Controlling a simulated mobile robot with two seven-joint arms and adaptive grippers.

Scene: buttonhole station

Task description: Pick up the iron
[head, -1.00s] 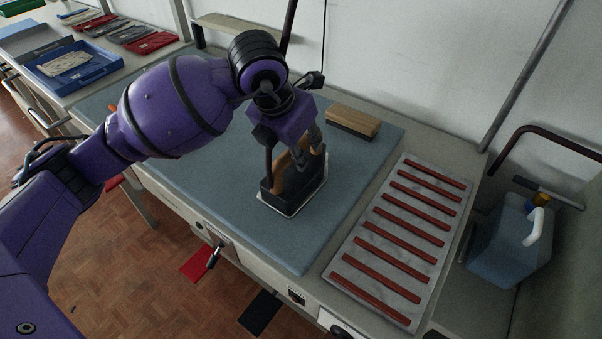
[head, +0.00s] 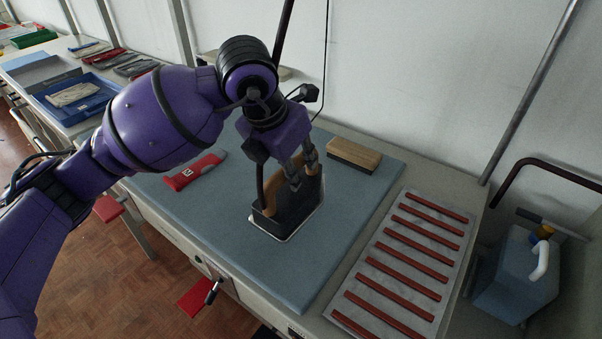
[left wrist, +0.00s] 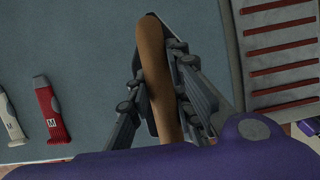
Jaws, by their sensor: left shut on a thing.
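The iron (head: 291,214) has a dark body, a pale sole edge and a brown wooden handle. It is upright over the blue-grey mat. My left gripper (head: 301,171) comes from above and is shut on the handle. In the left wrist view the handle (left wrist: 153,75) runs between the two fingers of my left gripper (left wrist: 163,85), which hide much of the dark body. The iron seems slightly raised off the mat, but the gap below it is hard to see. My right gripper is not in view.
A wooden-topped block (head: 354,155) lies at the mat's back. A red tool (head: 195,172) lies to the left. A marble slab with red strips (head: 400,262) is to the right, with a blue jug (head: 515,275) beyond. The front of the mat (head: 290,275) is clear.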

